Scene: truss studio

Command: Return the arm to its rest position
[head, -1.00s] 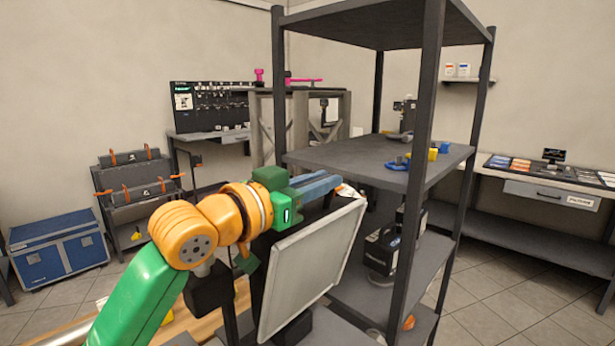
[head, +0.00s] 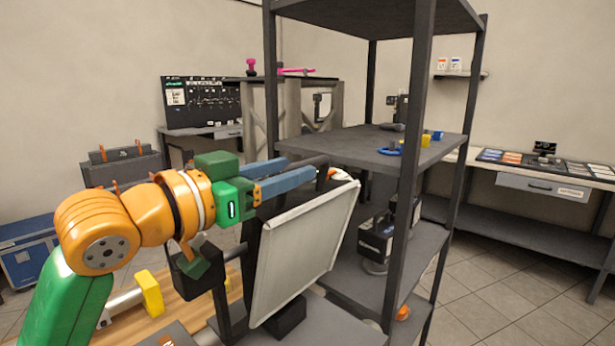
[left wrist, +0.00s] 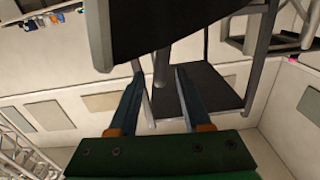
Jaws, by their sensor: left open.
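My left arm (head: 120,225) comes in from the left in the head view, green and orange. Its gripper (head: 300,170) is level and points right, just behind the top of a tilted pale panel (head: 305,250). Its two blue fingers are apart and I see nothing between them. In the left wrist view the fingers (left wrist: 158,75) stand open with a gap between them, and a dark flat shape (left wrist: 180,25) is close ahead of them. My right gripper is not in view.
A dark metal shelf rack (head: 415,150) stands close to the right of the gripper, with a blue ring-shaped item (head: 388,151) and a yellow item (head: 426,141) on its middle shelf. A blue case (head: 28,250) is on the floor at left. A workbench (head: 540,180) is at right.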

